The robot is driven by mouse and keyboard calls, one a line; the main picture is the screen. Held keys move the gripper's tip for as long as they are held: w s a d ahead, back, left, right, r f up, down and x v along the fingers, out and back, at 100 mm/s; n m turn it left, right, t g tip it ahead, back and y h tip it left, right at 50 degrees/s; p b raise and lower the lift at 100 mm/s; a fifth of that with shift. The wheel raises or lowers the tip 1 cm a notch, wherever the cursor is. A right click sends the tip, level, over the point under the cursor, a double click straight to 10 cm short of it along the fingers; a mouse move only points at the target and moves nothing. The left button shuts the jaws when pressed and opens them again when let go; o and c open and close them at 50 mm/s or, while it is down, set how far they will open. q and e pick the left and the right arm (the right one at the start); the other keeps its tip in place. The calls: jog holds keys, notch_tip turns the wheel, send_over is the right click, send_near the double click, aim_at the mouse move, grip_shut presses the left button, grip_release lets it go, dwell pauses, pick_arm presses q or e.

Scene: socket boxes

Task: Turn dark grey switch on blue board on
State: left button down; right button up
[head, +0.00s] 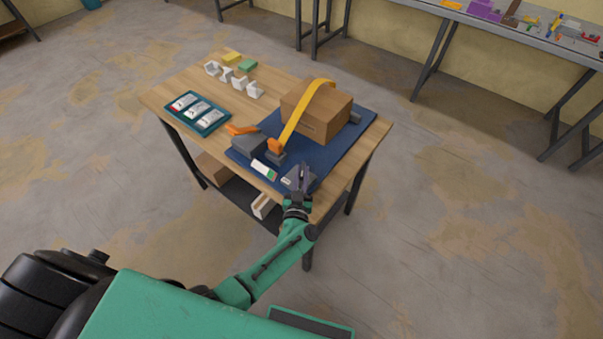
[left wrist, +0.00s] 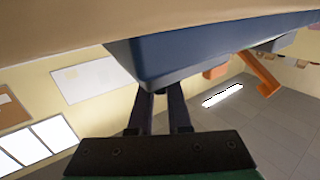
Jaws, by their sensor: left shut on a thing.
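The blue board (head: 322,155) lies on the wooden table. A dark grey switch (head: 293,179) with a sloped body sits at its near edge, beside a small white label. My left gripper (head: 304,177) is at this switch, its fingers shut on a part of it; the fingers partly hide it, and whether it is on or off cannot be told. In the left wrist view my left gripper (left wrist: 160,96) has its fingertips against a blue-grey body (left wrist: 205,45), whose contact spot is hidden. My right gripper is out of view.
A cardboard box (head: 316,113) with a yellow strap (head: 305,107) stands on the board. A dark grey block (head: 249,145) with an orange handle (head: 242,130) is left of it. A teal tray (head: 211,127) and white pieces (head: 240,83) lie further left.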

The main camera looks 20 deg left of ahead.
pick_arm(q)
jog(key=c, duration=0.9)
grip_release()
jog(key=shift+o, duration=0.2)
jog(key=s+d, duration=0.2)
jog(key=s, duration=1.2)
jog(key=shift+s+d+b, duration=0.15)
jog(key=shift+d+b, duration=0.05)
jog(key=shift+b, duration=0.1)
